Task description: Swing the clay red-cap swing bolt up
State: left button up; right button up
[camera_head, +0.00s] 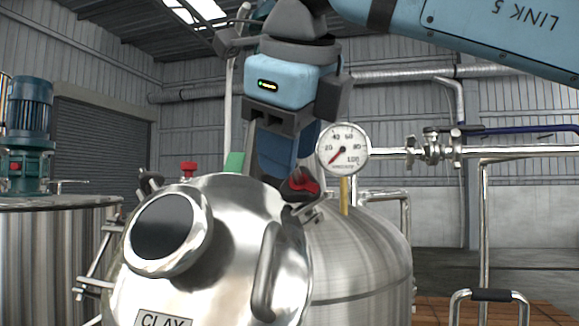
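The steel lid (230,225) labelled CLAY, with a dark round window and a bar handle, faces me at lower left centre. A red cap with dark parts around it (301,184) shows at the lid's upper right edge, just above a small metal bracket; I take it as the red-cap swing bolt. It looks tilted, and its shaft is mostly hidden. My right gripper (272,172) reaches down from above, its fingers close to the left of the red cap. Whether they touch it or are closed is unclear. My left gripper is not in view.
A pressure gauge (343,148) and a pipe with a valve (433,150) stand right of my gripper. Another red knob (188,168) sits behind the lid on the left. A second tank (55,255) with a blue motor (30,108) stands at far left.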

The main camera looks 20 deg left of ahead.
jog(key=v, duration=1.1)
jog(key=shift+s+d, duration=0.25)
jog(key=shift+d, duration=0.25)
